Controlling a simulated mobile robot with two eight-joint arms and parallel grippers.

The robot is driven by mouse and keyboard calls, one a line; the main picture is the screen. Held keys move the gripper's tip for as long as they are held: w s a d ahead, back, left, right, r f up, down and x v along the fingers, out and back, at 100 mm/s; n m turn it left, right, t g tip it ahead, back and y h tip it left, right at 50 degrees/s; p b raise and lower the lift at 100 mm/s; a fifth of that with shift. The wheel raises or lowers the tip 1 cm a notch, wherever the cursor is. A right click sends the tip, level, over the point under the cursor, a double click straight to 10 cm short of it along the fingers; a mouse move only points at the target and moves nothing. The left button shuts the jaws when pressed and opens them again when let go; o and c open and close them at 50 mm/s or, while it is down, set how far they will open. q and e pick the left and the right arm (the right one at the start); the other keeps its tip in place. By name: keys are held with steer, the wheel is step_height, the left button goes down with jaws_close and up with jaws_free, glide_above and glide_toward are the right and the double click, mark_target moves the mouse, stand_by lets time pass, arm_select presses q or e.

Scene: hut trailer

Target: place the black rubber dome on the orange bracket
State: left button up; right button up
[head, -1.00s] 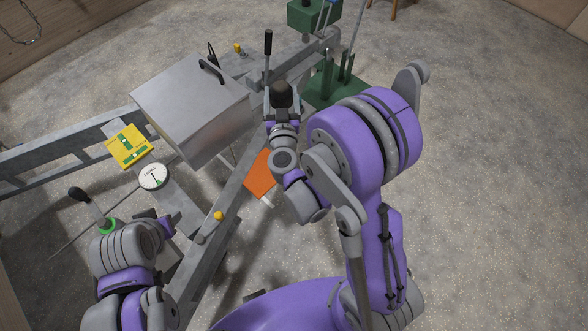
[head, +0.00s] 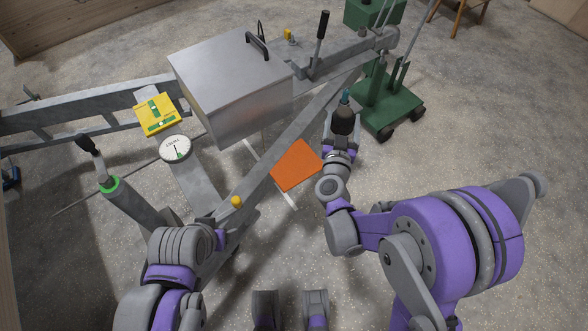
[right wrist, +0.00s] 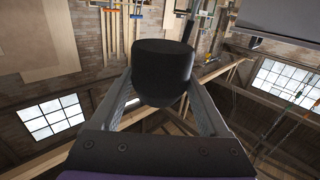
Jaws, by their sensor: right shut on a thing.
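The black rubber dome (head: 342,119) is in my right gripper (head: 341,143), held up on the right of the trailer rail in the head view. In the right wrist view the dome (right wrist: 163,70) sits between the two fingers, which are shut on it. The orange bracket (head: 297,166) is a flat orange plate beside the diagonal rail, to the left of and below the dome in the picture. The dome is apart from the bracket. My left gripper (head: 220,240) is at lower left near the rail. Its fingers are too hidden to tell their state.
A grey metal box (head: 232,85) stands on the trailer frame (head: 285,148). A yellow level (head: 157,113) and round white dial (head: 175,148) lie left of it. A green wheeled stand (head: 388,103) is behind the dome. A lever with a green collar (head: 109,184) stands at left.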

steer(key=w+a+f+n+y+b, duration=0.25)
steer(key=a+f+y+b, duration=0.25)
steer(key=a+f+b, duration=0.6)
glide_above(294, 166)
steer(key=shift+n, duration=0.35)
step_height(294, 166, down, 6)
steer(key=shift+w+a+r, duration=0.1)
steer(key=shift+w, duration=0.05)
steer(key=shift+f+b, duration=0.9)
steer(key=shift+f, duration=1.55)
arm_select(q)
step_height(294, 166, down, 18)
steer(key=shift+w+r+g, duration=0.15)
steer(key=shift+w+g, duration=0.15)
steer(key=shift+w, duration=0.15)
arm_select(e)
steer(key=shift+r, duration=0.1)
steer(key=shift+f, duration=0.25)
steer(key=o, duration=1.2)
steer(key=shift+o, duration=0.2)
